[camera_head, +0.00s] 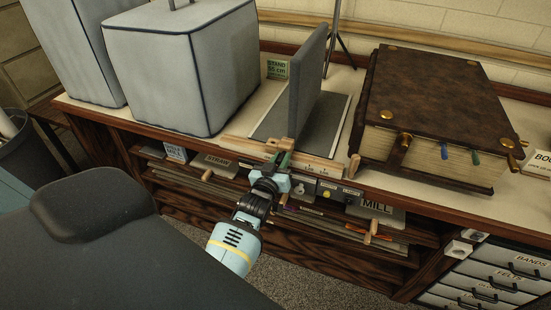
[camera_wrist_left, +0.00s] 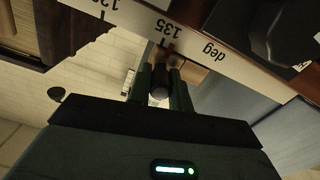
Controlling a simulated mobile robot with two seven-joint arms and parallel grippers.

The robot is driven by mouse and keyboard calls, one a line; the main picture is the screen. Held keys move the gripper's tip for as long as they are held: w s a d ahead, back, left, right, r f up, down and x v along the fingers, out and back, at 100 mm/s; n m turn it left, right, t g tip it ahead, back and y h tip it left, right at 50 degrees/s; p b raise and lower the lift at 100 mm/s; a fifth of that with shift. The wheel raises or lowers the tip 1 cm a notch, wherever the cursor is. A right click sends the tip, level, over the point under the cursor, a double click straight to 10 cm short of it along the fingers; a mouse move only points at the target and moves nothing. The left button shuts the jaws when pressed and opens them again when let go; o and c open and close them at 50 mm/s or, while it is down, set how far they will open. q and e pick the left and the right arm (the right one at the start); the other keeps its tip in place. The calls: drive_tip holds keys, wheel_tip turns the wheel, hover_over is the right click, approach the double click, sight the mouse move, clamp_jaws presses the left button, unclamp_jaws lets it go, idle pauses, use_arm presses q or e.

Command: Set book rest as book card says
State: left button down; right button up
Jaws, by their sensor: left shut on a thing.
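The book rest has an upright grey panel (camera_head: 308,85) above a flat grey base, with a wooden strip (camera_head: 318,166) along its front. My left gripper (camera_head: 281,160) is at the left part of this strip, shut on a small peg that its fingers mostly hide. In the left wrist view, the gripper (camera_wrist_left: 160,84) holds the peg right beside the 135 mark of a white scale (camera_wrist_left: 215,42) marked in deg. A white card (camera_head: 541,161) starting with "BOO" is cut off at the right edge; its smaller text is unreadable. My right gripper is not in view.
A thick brown book (camera_head: 430,85) with clasps and coloured tabs lies right of the rest. Grey covered boxes (camera_head: 185,75) stand to the left. A green "STAND 55 cm" sign (camera_head: 277,69) is behind. Shelves with labelled boards (camera_head: 376,208) and drawers (camera_head: 497,270) lie below the worktop.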

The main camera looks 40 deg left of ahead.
use_arm(q)
drive_tip(key=shift+w+d+r, duration=0.1)
drive_tip(key=shift+w+d, duration=0.1)
drive_tip(key=shift+d, duration=0.35)
drive_tip(key=c, duration=1.3)
unclamp_jaws()
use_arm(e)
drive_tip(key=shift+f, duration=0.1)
use_arm(q)
drive_tip(key=shift+s, duration=0.1)
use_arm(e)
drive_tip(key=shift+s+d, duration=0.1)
